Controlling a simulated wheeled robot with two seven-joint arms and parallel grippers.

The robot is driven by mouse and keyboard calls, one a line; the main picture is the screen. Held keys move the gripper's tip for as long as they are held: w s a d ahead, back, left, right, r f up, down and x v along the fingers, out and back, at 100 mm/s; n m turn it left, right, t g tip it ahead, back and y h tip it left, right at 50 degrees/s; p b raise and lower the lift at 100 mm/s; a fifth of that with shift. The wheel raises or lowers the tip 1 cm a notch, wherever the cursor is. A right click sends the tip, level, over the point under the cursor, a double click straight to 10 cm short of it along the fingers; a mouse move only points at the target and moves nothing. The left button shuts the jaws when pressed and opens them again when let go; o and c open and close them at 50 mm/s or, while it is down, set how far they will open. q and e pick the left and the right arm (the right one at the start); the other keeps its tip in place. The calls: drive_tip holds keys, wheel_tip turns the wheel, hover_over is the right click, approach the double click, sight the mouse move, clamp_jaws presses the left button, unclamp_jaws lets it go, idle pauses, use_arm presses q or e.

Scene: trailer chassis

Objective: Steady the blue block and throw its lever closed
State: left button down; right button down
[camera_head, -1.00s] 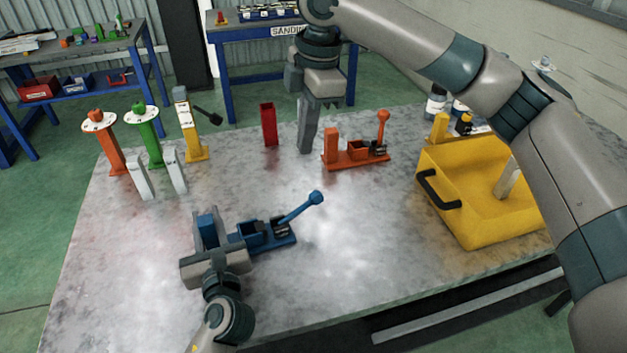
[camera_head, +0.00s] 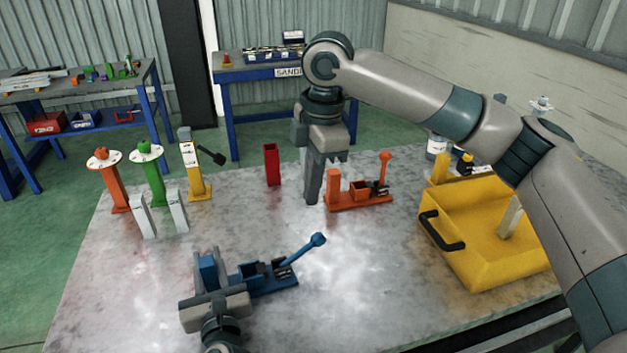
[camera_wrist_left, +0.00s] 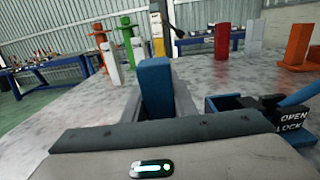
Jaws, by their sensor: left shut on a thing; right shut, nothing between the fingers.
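The blue block (camera_head: 265,279) stands on the grey table at front left, with its blue lever (camera_head: 302,254) slanting up to the right, ending in a round knob. In the left wrist view the lever (camera_wrist_left: 299,97) shows beside a dark part marked OPEN and LOCK. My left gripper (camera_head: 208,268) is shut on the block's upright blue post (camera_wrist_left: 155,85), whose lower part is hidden. My right gripper (camera_head: 313,198) is shut and empty, pointing down behind the blue block and just left of the orange block (camera_head: 360,197). It is apart from the blue lever.
A red upright block (camera_head: 271,165) stands left of my right gripper. Orange, green (camera_head: 152,178) and yellow (camera_head: 194,170) stands and two white blocks are at back left. A yellow bin (camera_head: 480,255) is at right. The table between the blue block and bin is clear.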

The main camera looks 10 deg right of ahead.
hover_over(322, 235)
drive_tip(key=s+a, duration=0.2)
drive_tip(key=a, duration=0.1)
wheel_tip(322, 235, down, 6)
drive_tip(key=f, duration=0.1)
drive_tip(key=w+d+f, duration=0.1)
drive_tip(key=f, duration=0.1)
drive_tip(key=shift+w+d+f, duration=0.25)
drive_tip(key=shift+d+f, duration=0.05)
drive_tip(key=shift+f, duration=0.3)
drive_tip(key=shift+w+d+f+g+y, duration=0.15)
drive_tip(key=shift+d+f+y, duration=0.4)
drive_tip(key=shift+d+y, duration=0.05)
drive_tip(key=shift+w+d+f+g+y, duration=0.1)
drive_tip(key=shift+d+f+g+y, duration=0.05)
drive_tip(key=shift+d+f+y, duration=0.4)
drive_tip(key=shift+r, duration=0.25)
drive_tip(key=shift+r, duration=0.6)
drive_tip(key=shift+r, duration=0.1)
